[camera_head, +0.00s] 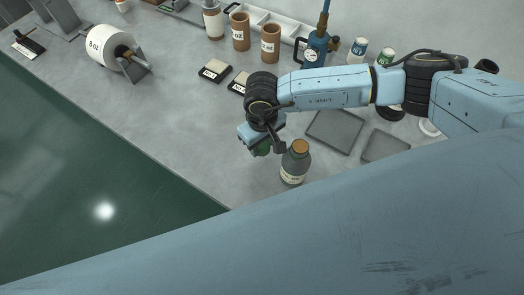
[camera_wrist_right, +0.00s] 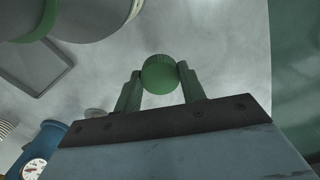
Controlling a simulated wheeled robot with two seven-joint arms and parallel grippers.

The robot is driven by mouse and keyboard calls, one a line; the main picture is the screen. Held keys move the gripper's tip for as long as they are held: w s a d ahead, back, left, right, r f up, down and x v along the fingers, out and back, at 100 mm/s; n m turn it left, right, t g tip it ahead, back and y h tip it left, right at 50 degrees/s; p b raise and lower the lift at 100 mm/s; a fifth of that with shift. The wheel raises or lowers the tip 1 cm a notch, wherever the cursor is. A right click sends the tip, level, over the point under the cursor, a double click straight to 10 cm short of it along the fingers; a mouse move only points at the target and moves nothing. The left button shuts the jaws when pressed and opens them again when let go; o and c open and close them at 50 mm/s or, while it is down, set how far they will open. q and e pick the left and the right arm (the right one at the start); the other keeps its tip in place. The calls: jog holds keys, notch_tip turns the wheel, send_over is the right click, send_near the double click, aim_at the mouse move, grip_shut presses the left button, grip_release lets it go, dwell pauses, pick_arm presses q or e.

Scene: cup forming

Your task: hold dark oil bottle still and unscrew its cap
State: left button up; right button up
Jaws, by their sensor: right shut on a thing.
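The dark oil bottle (camera_head: 293,168) stands upright on the grey table, with a pale label and a round tan top (camera_head: 300,147). I cannot tell whether this top is an open mouth or a stopper. My right gripper (camera_head: 263,146) is just left of the bottle. It is shut on a round green cap (camera_wrist_right: 159,74), held between the fingertips in the right wrist view and clear of the bottle. In the head view the gripper mostly hides the green cap. My left gripper is not in view.
Flat grey trays (camera_head: 335,131) lie right of the bottle. Behind are brown cups (camera_head: 240,31), a blue device with a gauge (camera_head: 316,49) and white bottles (camera_head: 358,49). A white roll (camera_head: 108,47) sits at the left. The table left of the gripper is clear.

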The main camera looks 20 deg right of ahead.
aim_at(262, 159)
notch_tip(262, 159, down, 6)
jog(key=shift+r, duration=0.1)
dwell(0.4)
jog(key=o, duration=1.1)
notch_tip(262, 159, up, 12)
jog(key=shift+r+b, duration=0.1)
jog(key=shift+b, duration=0.45)
